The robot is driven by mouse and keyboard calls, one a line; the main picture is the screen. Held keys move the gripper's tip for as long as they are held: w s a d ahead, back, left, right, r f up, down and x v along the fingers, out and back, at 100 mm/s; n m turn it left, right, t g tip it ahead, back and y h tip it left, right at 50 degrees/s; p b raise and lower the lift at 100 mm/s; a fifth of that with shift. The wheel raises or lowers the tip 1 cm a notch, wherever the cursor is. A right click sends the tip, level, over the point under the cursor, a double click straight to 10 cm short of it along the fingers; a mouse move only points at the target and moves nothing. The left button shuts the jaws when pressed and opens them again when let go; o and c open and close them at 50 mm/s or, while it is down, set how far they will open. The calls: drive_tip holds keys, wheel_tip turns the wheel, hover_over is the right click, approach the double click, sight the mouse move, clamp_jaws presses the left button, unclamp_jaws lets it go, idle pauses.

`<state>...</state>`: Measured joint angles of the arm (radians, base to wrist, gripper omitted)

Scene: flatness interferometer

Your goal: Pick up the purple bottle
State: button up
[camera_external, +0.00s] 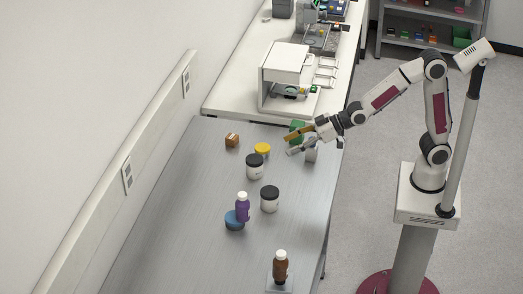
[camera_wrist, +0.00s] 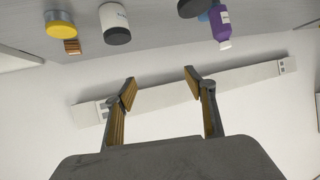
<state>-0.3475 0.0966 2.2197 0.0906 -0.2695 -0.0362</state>
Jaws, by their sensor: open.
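The purple bottle (camera_external: 242,207) with a white cap stands on the grey table, touching or just beside a round blue item (camera_external: 234,220). In the wrist view the purple bottle (camera_wrist: 220,24) shows at the top right, beyond the fingertips, and the view is tilted. My gripper (camera_external: 296,143) is open and empty over the far right part of the table, well away from the bottle. Its two fingers also show spread apart in the wrist view (camera_wrist: 158,84), with only the wall between them.
A yellow-lidded item (camera_external: 262,150), a brown box (camera_external: 232,140) and a green item (camera_external: 297,128) are near the far end. A brown bottle (camera_external: 280,267) stands at the front. The table's left side is clear.

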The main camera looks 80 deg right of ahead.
drive_tip(key=w+a+f, duration=0.1)
drive_tip(key=w+a, duration=0.1)
drive_tip(key=a, duration=0.1)
drive_tip(key=w+a+f+t+y, duration=0.1)
drive_tip(key=a+f, duration=0.1)
drive_tip(key=a, duration=0.2)
drive_tip(key=w+a+f+n+t+y, duration=0.1)
drive_tip(key=w+a, duration=0.1)
drive_tip(key=a, duration=0.1)
drive_tip(key=shift+w+a+f, duration=0.25)
drive_tip(key=shift+w+f, duration=0.1)
drive_tip(key=n+t+y, duration=0.1)
drive_tip(key=t+y, duration=0.1)
approach(243, 203)
drive_tip(key=w+d+f, duration=0.1)
drive_tip(key=w+d, duration=0.1)
drive_tip(key=w, duration=0.1)
drive_tip(key=shift+a+f, duration=0.35)
drive_tip(key=shift+f, duration=0.15)
drive_tip(key=shift+w, duration=0.1)
drive_tip(key=shift+x, duration=1.15)
drive_tip(key=shift+a, duration=0.1)
drive_tip(key=shift+a+x, duration=0.2)
drive_tip(key=shift+x, duration=1.05)
drive_tip(key=shift+a+x, duration=0.15)
drive_tip(key=shift+x, duration=1.15)
